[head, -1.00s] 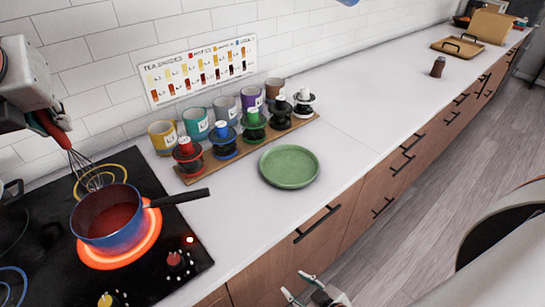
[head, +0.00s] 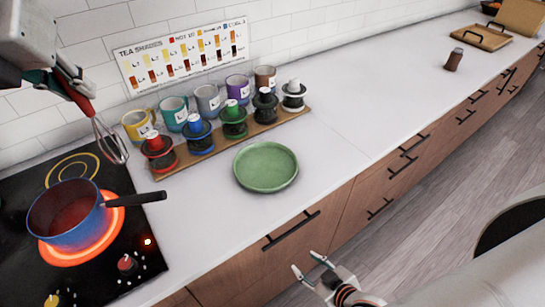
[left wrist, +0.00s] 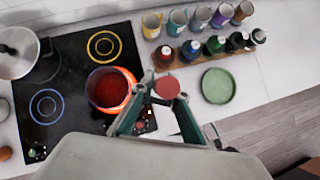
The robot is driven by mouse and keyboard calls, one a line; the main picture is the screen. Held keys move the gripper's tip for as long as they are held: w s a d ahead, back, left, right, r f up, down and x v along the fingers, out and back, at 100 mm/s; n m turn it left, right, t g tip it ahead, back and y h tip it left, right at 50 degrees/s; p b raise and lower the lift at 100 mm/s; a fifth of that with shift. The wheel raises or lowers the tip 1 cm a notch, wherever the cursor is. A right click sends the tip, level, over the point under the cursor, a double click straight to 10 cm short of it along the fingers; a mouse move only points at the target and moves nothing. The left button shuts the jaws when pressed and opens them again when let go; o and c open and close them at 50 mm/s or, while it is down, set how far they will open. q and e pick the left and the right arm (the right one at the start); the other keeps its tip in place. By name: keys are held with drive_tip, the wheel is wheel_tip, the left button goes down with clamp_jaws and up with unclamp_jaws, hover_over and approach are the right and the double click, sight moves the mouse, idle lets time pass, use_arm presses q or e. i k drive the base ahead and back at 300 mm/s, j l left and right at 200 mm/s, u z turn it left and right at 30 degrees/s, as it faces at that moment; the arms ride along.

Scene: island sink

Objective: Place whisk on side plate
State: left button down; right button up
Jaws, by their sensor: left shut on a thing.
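The whisk has a red handle (head: 78,98) and wire loops (head: 110,143). My left gripper (head: 72,82) is shut on the handle and holds it tilted, wires down, in the air near the stove's back right corner. In the left wrist view the handle's round red end (left wrist: 167,87) shows between the fingertips (left wrist: 162,98); the wires are hidden. The green side plate (head: 266,167) lies empty on the white counter, to the right of the whisk; it also shows in the left wrist view (left wrist: 218,86). My right gripper (head: 308,263) is open and empty, in front of the counter.
A blue pot (head: 66,236) with red contents sits on a glowing burner, its handle (head: 136,199) pointing right. Counter around the plate is clear.

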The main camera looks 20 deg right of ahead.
sight(257, 172)
drive_tip(key=i+l, duration=0.1)
drive_tip(key=l, duration=0.9)
drive_tip(key=i+l, duration=0.15)
drive_tip(key=l, duration=0.4)
